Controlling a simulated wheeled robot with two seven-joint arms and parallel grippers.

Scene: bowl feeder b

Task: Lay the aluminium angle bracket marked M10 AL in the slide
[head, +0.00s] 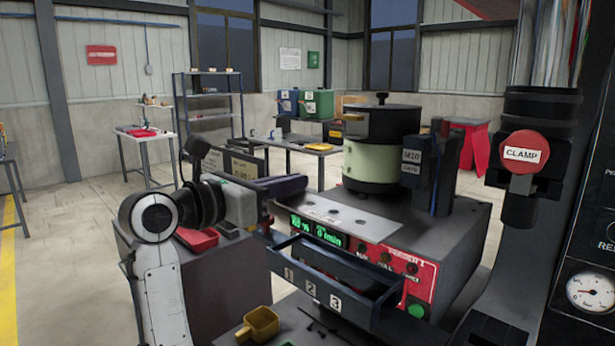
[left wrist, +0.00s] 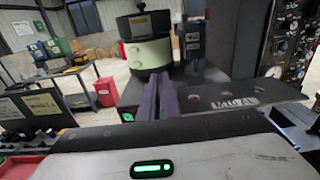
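The aluminium angle bracket (head: 350,222) is a flat grey plate with holes. Its mark, M10 AL, is readable in the left wrist view (left wrist: 240,101). My left gripper (head: 300,183) has its purple fingers close together at the plate's left end, seemingly shut on the bracket's upturned edge, which the fingers hide. The fingers also show in the left wrist view (left wrist: 160,98). The bracket is above and behind an open dark drawer-like slide (head: 335,300) numbered 1, 2, 3, in front of the feeder housing. The slide's inside is partly visible. My right gripper is not in view.
The bowl feeder (head: 372,165) stands on its housing behind the bracket, beside a dark box marked M10 (head: 411,157). A red CLAMP knob (head: 523,152) is at the right. A yellow scoop (head: 258,325) lies below left of the slide. A red tray (head: 197,239) is near my left arm.

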